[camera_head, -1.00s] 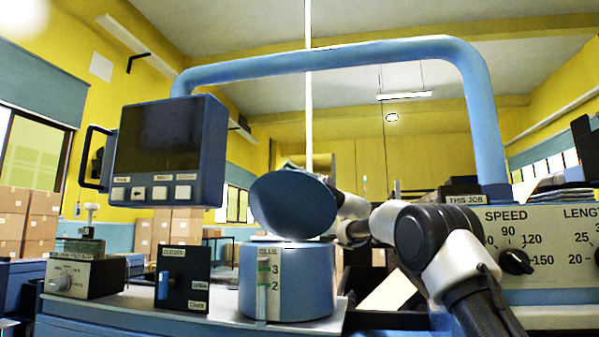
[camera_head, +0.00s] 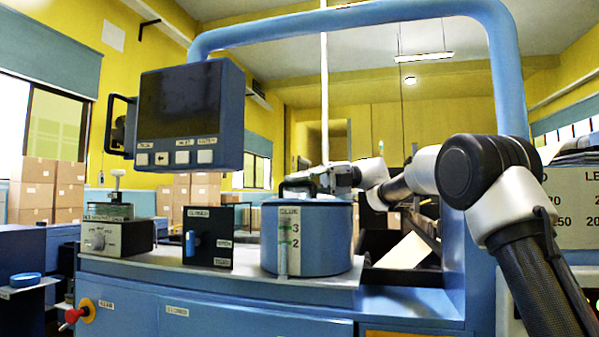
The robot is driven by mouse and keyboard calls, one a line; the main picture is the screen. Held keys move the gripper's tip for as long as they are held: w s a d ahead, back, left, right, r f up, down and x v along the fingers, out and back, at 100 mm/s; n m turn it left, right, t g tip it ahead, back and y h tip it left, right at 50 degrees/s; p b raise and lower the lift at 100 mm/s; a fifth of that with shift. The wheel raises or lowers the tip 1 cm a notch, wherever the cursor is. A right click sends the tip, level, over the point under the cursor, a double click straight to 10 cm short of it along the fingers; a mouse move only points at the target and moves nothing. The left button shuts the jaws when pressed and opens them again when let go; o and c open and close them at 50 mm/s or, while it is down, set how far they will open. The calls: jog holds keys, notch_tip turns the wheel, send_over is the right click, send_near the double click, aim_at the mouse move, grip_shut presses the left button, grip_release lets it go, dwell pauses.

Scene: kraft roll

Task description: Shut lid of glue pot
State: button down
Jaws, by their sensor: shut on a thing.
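The blue glue pot (camera_head: 330,240) stands upright on the machine's ledge, with a "GLUE" label and a level gauge marked 3 and 2 on its front. Its lid (camera_head: 310,202) lies flat across the top of the pot, seen almost edge-on. A dark curved handle (camera_head: 294,184) stands up from the lid. My gripper (camera_head: 318,180) is at the lid's top from the right and is shut on the handle. The fingertips are small here and partly hidden, so the exact contact is hard to see.
A control box with a blue lever (camera_head: 191,244) stands left of the pot, and a dial box (camera_head: 100,240) further left. A screen (camera_head: 190,108) hangs above on the left. A blue tube frame (camera_head: 350,16) arches overhead. A dark open bay (camera_head: 402,278) lies right of the pot.

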jog(key=shift+s+f, duration=0.1)
jog(key=shift+f, duration=0.45)
jog(key=shift+h, duration=0.3)
jog(key=c, duration=1.8)
grip_release()
jog(key=shift+f, duration=0.1)
jog(key=shift+r, duration=0.2)
